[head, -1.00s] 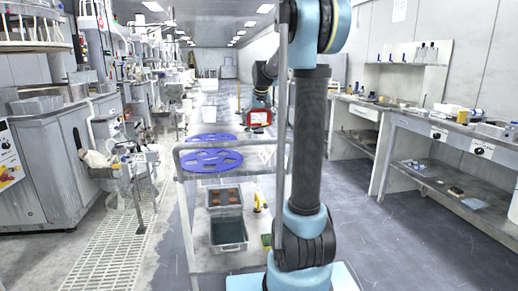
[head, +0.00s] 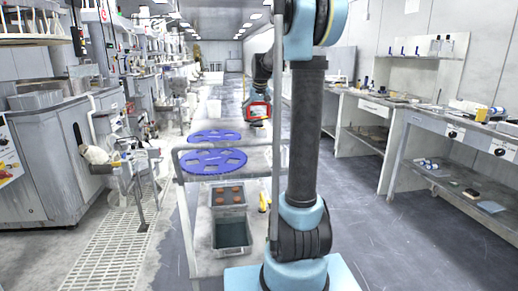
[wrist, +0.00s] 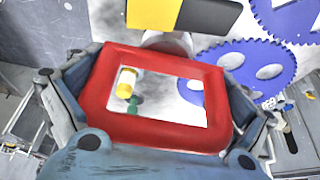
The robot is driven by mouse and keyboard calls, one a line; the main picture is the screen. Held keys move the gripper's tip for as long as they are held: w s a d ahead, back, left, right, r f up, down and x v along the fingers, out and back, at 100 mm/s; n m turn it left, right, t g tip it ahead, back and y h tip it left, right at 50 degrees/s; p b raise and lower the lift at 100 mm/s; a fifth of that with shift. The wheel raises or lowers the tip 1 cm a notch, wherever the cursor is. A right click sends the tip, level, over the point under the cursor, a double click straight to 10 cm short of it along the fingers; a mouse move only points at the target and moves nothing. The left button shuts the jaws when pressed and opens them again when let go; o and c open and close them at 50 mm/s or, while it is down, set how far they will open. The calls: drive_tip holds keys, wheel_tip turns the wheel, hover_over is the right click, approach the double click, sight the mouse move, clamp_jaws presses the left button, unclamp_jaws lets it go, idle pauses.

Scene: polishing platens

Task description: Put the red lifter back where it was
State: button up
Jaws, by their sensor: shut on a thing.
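The red lifter (wrist: 165,130) is a red rectangular frame with an open middle. It lies between the two fingers of my gripper (wrist: 160,98), which is shut on it. In the head view the red lifter (head: 258,103) shows small at the end of my outstretched arm, with my gripper (head: 258,111) around it. It appears above and right of the far blue disc (head: 215,136). I cannot tell how high it is held or whether it touches anything below.
A near blue disc (head: 212,158) lies on the cart by its rail (head: 225,146). Below are a tray with brown discs (head: 228,187), a grey tray (head: 231,251) and a yellow item (head: 264,203). A yellow-and-black block (wrist: 150,14) is close beyond the lifter. Benches (head: 400,110) line the right.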

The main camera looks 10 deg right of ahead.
drive_tip(key=shift+d, duration=0.75)
drive_tip(key=shift+f, duration=5)
drive_tip(key=o, duration=1.3)
drive_tip(key=v, duration=1.2)
